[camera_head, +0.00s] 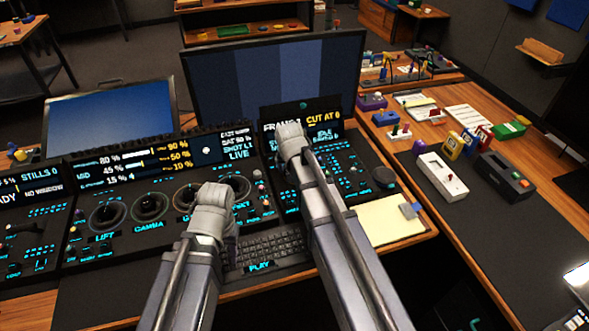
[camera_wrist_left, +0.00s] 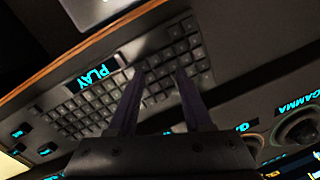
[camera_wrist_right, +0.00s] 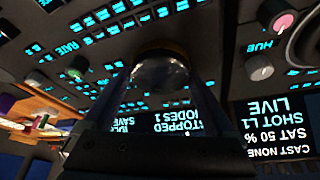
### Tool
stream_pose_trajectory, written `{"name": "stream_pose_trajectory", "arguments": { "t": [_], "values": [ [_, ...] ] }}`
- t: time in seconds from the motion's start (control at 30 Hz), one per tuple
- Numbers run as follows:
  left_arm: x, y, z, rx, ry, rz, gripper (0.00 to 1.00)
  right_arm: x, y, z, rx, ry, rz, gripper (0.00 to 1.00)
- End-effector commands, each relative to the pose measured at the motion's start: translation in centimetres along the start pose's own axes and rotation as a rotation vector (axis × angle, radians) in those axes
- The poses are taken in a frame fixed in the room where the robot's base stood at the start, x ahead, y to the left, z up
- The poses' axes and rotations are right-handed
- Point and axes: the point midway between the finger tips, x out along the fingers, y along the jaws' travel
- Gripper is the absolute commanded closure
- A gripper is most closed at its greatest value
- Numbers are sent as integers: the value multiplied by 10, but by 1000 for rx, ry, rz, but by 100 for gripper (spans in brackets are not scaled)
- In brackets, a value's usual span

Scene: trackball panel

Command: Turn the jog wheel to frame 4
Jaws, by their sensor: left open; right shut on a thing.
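The jog wheel (camera_wrist_right: 160,72), a dark round knob, sits between the fingers of my right gripper (camera_wrist_right: 165,88) in the right wrist view. That gripper is shut on it. In the head view my right wrist (camera_head: 292,140) hides the wheel.
Several round dials (camera_head: 148,207) line the console to the left. A dark knob (camera_head: 384,178) and a yellow notepad (camera_head: 388,221) are to the right of my right arm. Small boxes, including a white one (camera_head: 441,177), stand on the right table. Monitors rise behind.

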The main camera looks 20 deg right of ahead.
Motion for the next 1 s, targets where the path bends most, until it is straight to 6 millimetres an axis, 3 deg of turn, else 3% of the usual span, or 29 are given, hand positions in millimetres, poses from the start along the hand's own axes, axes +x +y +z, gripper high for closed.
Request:
{"name": "stream_pose_trajectory", "arguments": {
  "t": [0.6, 1.0],
  "values": [
    [0, 0, 0, 0, 0, 0, 50, 1, -4, -2, 532, -1, 223, 65],
    [0, 0, 0, 0, 0, 0, 50, 1, -4, -2, 779, -2, 323, 65]
  ]
}}
